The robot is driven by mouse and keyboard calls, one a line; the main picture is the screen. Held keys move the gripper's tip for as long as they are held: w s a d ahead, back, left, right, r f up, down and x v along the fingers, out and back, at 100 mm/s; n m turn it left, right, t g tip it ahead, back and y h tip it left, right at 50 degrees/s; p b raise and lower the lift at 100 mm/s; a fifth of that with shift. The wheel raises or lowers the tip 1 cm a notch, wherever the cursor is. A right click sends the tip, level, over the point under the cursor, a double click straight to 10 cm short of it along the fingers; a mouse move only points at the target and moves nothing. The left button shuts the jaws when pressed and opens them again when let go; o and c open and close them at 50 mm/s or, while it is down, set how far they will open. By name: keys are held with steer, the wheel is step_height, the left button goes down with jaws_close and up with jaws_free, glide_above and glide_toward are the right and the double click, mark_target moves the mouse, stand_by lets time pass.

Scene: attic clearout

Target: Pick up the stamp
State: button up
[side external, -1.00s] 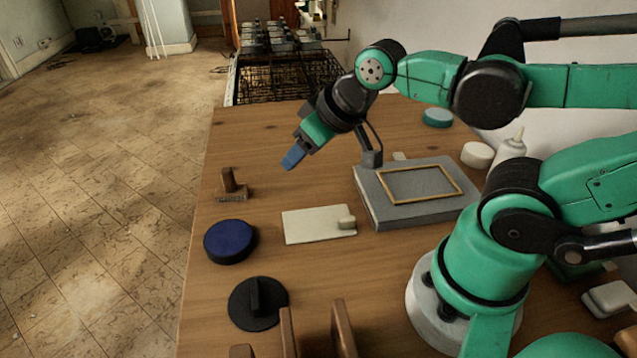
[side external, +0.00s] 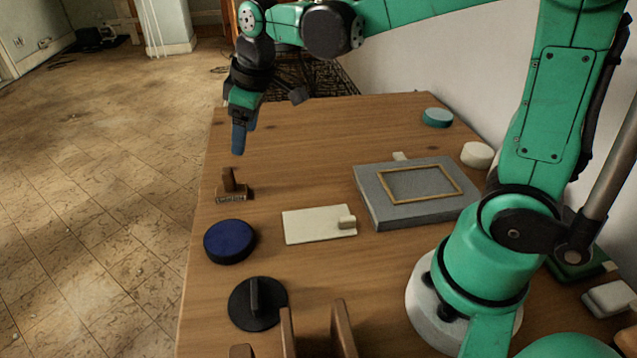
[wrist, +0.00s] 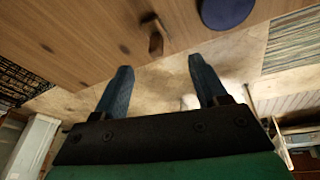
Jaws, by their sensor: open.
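The stamp (side external: 229,181) stands upright on the wooden table near its far left edge, with a brown wooden handle on a small rectangular base. My gripper (side external: 238,152) is above and slightly behind it, fingers pointing down, apart from it. In the wrist view, the stamp (wrist: 155,38) shows beyond the fingertips, between them and nearer the left finger. My gripper (wrist: 160,75) is open there, its two blue fingers apart with nothing between them.
A round dark blue pad (side external: 230,241) lies in front of the stamp. A black disc with an upright grip (side external: 258,303), a cream plate with a knob (side external: 318,225) and a grey box (side external: 417,207) stand nearby. The table's left edge is close to the stamp.

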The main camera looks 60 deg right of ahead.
mark_target(226, 169)
steer(key=w+f+n+g, duration=0.1)
steer(key=w+f, duration=0.2)
steer(key=w+f+n+g, duration=0.1)
steer(key=w+f+n, duration=0.1)
steer(key=w+f, duration=0.1)
steer(key=shift+a+f, duration=0.1)
steer(key=shift+a, duration=0.1)
steer(key=shift+n, duration=0.3)
steer(key=shift+w+a+f, duration=0.15)
steer(key=shift+f, duration=1.35)
steer(key=shift+w+a+f, duration=0.1)
steer(key=shift+f, duration=1.35)
jaws_close()
